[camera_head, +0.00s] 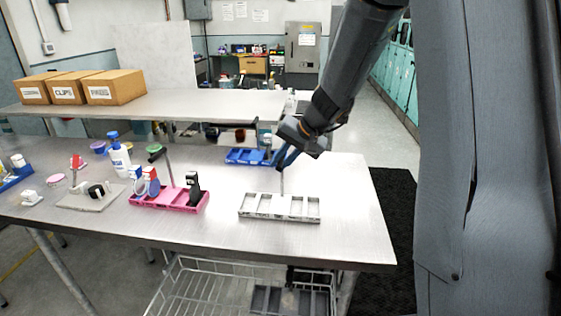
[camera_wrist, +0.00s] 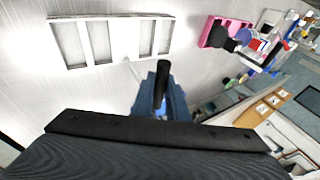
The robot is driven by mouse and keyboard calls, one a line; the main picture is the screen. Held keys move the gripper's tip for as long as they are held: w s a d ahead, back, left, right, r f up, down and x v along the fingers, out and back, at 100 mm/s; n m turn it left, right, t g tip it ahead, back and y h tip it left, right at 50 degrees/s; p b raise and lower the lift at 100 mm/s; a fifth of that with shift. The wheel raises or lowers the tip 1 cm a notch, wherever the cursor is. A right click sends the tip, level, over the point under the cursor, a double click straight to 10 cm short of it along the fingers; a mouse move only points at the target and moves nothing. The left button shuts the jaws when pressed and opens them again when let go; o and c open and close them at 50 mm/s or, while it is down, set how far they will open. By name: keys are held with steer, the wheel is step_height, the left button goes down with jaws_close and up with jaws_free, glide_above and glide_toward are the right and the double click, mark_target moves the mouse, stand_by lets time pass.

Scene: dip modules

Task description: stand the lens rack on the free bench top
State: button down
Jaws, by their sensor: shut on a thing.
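The pale grey rack (camera_head: 262,213), which I take to be the lens rack, is at the right part of the bench top (camera_head: 345,220). It is long and low, with several empty compartments and a thin upright post. My gripper (camera_head: 283,160) is above it, shut on the top of that post. In the wrist view the rack (camera_wrist: 88,42) is at upper left, and the dark post top shows between my blue fingers (camera_wrist: 160,92). The rack looks level, at or just over the bench; I cannot tell whether it touches.
A pink rack (camera_head: 170,207) holding bottles and a black item stands to the left. A blue rack (camera_head: 247,156) is behind, near the raised shelf (camera_head: 180,104) with cardboard boxes (camera_head: 115,87). Bare bench lies right of the grey rack, up to the bench edge.

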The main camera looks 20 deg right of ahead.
steer(key=shift+f, duration=0.1)
steer(key=c, duration=1.7)
jaws_free()
steer(key=shift+c, duration=0.2)
steer(key=b+v, duration=0.2)
steer(key=v, duration=1)
steer(key=s+a+f+n+g+h, duration=0.1)
steer(key=s+a+f+n+h, duration=0.1)
steer(key=s+f, duration=0.6)
steer(key=s+a+f+n+g+h, duration=0.2)
steer(key=s+f+n, duration=0.1)
steer(key=s+f, duration=0.5)
steer(key=s, duration=0.3)
steer(key=shift+s+a+g, duration=0.2)
steer(key=shift+s+g, duration=0.1)
steer(key=shift+s, duration=0.1)
